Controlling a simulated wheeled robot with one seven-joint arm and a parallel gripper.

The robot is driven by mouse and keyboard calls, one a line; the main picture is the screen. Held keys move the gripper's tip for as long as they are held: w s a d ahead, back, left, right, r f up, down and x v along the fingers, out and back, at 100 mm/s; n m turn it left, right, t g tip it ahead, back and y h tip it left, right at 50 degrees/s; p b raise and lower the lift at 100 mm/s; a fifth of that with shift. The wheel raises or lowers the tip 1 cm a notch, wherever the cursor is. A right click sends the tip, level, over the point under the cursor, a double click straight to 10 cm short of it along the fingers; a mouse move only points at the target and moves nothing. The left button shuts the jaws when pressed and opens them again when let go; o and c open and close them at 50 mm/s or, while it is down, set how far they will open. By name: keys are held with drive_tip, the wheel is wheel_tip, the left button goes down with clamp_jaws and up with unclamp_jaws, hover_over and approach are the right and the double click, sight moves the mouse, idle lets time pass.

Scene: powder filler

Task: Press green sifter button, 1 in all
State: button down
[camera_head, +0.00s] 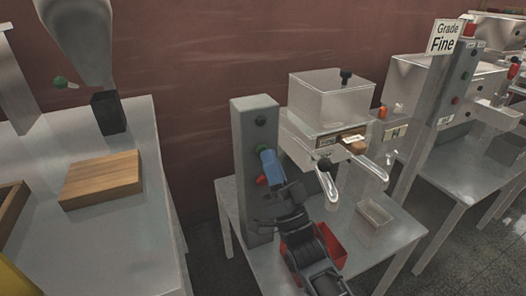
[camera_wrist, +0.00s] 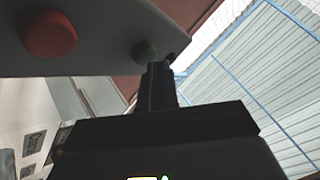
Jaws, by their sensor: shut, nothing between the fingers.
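A grey control post (camera_head: 256,205) stands on the middle machine's table. It carries a dark green button (camera_head: 260,121) near its top and a red button (camera_head: 261,181) lower down. My gripper (camera_head: 266,151) is in front of the post, between the two buttons in the picture and just below the green one. In the wrist view, my gripper (camera_wrist: 157,68) is shut and empty, its tips close to the dark green button (camera_wrist: 145,52). I cannot tell whether they touch. The red button (camera_wrist: 50,33) is to the left there.
The middle machine has a clear-walled hopper (camera_head: 333,100), two spouts and a small tray (camera_head: 374,215) on its table. A red bin (camera_head: 331,246) sits behind my arm. Left is a table with a wooden block (camera_head: 102,178); right is a machine with a "Grade Fine" sign (camera_head: 445,37).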

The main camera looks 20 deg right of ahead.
drive_tip(key=shift+w+b, duration=0.3)
drive_tip(key=shift+w, duration=0.1)
idle(0.3)
drive_tip(key=shift+s, duration=0.9)
drive_tip(key=s+p, duration=0.1)
drive_tip(key=s, duration=0.4)
drive_tip(key=shift+p, duration=0.4)
idle(0.6)
